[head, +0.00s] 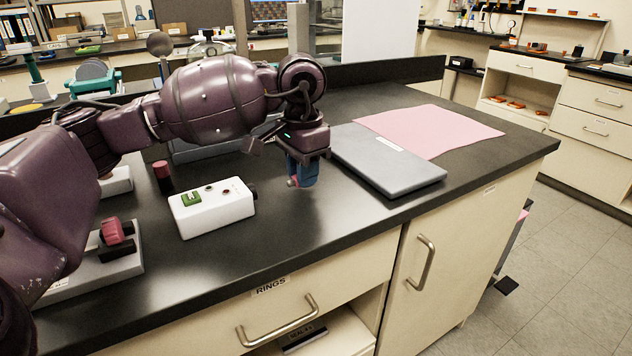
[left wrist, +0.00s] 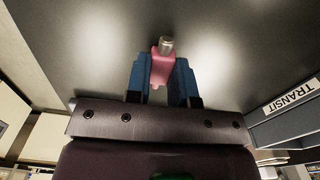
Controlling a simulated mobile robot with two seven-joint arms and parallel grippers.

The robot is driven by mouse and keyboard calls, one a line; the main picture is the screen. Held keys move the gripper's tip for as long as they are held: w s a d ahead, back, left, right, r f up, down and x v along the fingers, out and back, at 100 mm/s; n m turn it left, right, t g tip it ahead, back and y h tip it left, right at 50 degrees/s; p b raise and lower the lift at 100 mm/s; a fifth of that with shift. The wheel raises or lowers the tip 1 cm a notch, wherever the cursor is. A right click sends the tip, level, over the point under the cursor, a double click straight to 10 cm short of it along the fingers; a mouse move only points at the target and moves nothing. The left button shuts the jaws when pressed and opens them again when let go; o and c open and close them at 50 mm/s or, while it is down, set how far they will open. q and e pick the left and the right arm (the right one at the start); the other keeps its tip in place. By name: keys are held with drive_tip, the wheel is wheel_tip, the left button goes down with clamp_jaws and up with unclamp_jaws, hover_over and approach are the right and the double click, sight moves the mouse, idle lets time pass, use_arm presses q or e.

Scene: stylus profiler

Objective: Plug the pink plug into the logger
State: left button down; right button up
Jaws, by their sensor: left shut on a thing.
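The pink plug (left wrist: 162,66) has a metal tip and is held between the blue fingers of my left gripper (left wrist: 163,82) in the left wrist view. In the head view my left gripper (head: 302,172) hangs over the bench with its fingers down, and only a little of the plug (head: 292,182) shows. A white box (head: 215,214), which looks like the logger, sits on the bench to the left of the gripper. It has a green part and small round sockets on top. The plug is apart from it. My right gripper is out of view.
A flat grey case (head: 385,165) lies to the right of the gripper, with a pink sheet (head: 430,130) behind it. A dark red cylinder (head: 163,177) stands behind the white box. A grey device with a red knob (head: 115,231) is at left. Bare bench lies in front.

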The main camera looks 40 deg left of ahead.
use_arm(q)
drive_tip(key=shift+w+a+f, duration=0.1)
drive_tip(key=shift+w+a, duration=0.2)
drive_tip(key=shift+a, duration=0.1)
drive_tip(key=shift+r, duration=0.25)
